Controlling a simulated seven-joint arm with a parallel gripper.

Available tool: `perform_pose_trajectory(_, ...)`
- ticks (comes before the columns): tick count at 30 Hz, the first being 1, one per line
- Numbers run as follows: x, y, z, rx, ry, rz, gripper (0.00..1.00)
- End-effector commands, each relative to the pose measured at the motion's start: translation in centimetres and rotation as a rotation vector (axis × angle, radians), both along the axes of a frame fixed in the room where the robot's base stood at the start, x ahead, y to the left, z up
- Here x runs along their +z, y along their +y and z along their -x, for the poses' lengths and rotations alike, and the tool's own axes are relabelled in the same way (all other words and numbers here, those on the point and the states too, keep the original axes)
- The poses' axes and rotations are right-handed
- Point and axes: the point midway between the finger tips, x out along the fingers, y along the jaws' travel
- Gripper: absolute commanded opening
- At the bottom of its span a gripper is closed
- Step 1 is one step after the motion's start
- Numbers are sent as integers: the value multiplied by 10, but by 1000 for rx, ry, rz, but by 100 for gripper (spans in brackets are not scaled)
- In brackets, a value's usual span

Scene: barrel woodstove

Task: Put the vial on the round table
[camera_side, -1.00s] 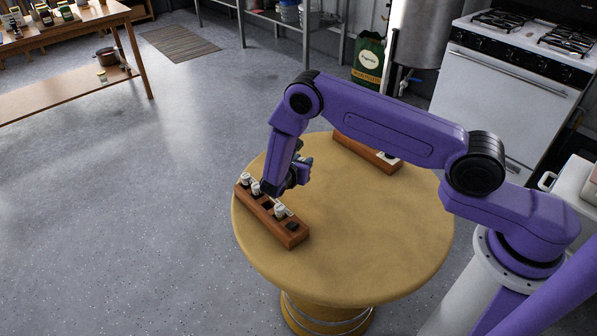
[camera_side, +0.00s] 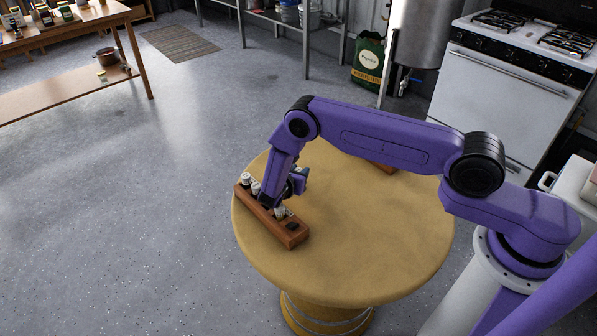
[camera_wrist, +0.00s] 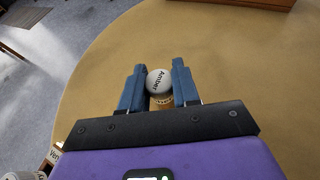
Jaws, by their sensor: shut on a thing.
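A vial (camera_wrist: 159,80) with a white cap lettered "Amber" and an amber body stands between the blue fingers of my gripper (camera_wrist: 158,88) in the wrist view. The fingers are shut on it. In the side view my gripper (camera_side: 299,178) is low over the left part of the round table (camera_side: 370,250), just right of the wooden rack. The held vial is not clear in the side view. I cannot tell whether its base touches the tabletop.
A wooden rack (camera_side: 283,235) with several white-capped vials stands at the table's left edge, close to my gripper. A second rack (camera_side: 384,168) at the back is mostly hidden behind my arm. The table's middle and front are clear.

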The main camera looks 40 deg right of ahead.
Motion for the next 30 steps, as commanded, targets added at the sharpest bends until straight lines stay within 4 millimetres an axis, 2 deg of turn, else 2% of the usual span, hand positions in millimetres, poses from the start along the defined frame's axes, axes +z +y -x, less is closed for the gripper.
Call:
perform_pose_trajectory(1,-1,0,0,0,1,0,34)
perform_pose_trajectory(3,-1,0,0,0,0,0,56)
perform_pose_trajectory(14,2,0,0,0,0,0,56)
perform_pose_trajectory(20,12,21,9,3,-1,-1,56)
perform_pose_trajectory(21,15,27,13,4,0,-1,56)
perform_pose_trajectory(30,61,25,12,-2,-1,-1,56)
